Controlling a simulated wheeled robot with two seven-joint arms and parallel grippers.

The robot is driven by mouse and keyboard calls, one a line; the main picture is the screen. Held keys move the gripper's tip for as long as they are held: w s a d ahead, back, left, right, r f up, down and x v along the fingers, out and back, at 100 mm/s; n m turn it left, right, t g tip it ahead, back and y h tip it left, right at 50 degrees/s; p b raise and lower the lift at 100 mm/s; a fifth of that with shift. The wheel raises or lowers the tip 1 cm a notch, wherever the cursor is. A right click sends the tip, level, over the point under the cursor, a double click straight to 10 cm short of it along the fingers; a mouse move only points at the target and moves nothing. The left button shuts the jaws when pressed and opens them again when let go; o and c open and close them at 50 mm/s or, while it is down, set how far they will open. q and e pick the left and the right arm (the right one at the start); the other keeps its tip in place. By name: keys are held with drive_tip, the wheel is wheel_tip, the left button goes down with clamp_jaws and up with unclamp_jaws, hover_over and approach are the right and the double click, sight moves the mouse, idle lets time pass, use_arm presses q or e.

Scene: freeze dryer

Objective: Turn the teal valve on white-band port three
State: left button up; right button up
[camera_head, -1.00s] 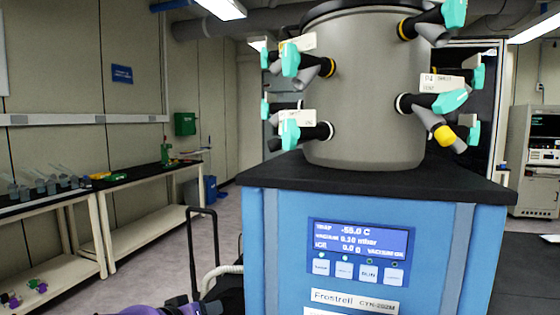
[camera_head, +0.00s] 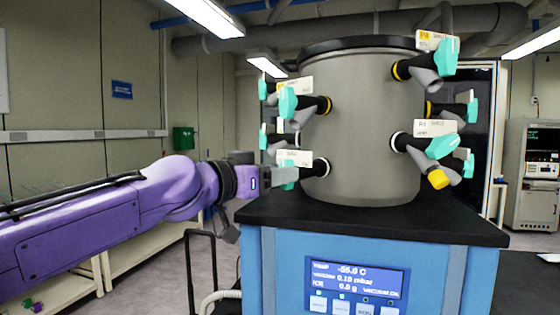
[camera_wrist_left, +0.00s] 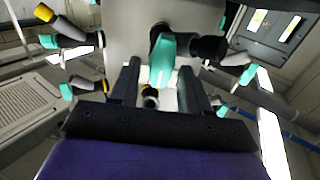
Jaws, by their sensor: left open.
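The grey drum (camera_head: 360,130) carries several black ports with teal valves and white labels. The lower left port has a white band (camera_head: 325,167), and its label (camera_head: 295,158) is too small to read. Its teal valve (camera_head: 289,174) is partly hidden by my left gripper (camera_head: 277,178), which comes in from the left at the same height. In the left wrist view, my open left gripper (camera_wrist_left: 160,88) has a teal valve (camera_wrist_left: 163,62) between and just beyond its fingers. Contact cannot be told. Another white-band port (camera_head: 397,142) with a teal valve (camera_head: 440,147) is at lower right. My right gripper is not in view.
The drum stands on a black top (camera_head: 400,221) over a blue cabinet (camera_head: 285,270) with a lit display (camera_head: 370,278). Another teal valve (camera_head: 288,102) on a yellow-band port is just above my gripper. A black handle frame (camera_head: 200,235) stands below my arm.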

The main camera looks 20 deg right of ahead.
use_arm(q)
drive_tip(key=shift+w+d, duration=0.2)
drive_tip(key=shift+d, duration=0.05)
clamp_jaws()
drive_tip(key=shift+n, duration=0.3)
drive_tip(key=n+p, duration=0.3)
drive_tip(key=n, duration=0.2)
drive_tip(key=shift+n, duration=0.3)
drive_tip(key=n+p, duration=0.2)
drive_tip(key=n, duration=0.1)
drive_tip(key=shift+w, duration=0.1)
drive_tip(key=shift+f+n+p, duration=0.1)
drive_tip(key=shift+n+p, duration=0.4)
drive_tip(key=shift+n, duration=0.8)
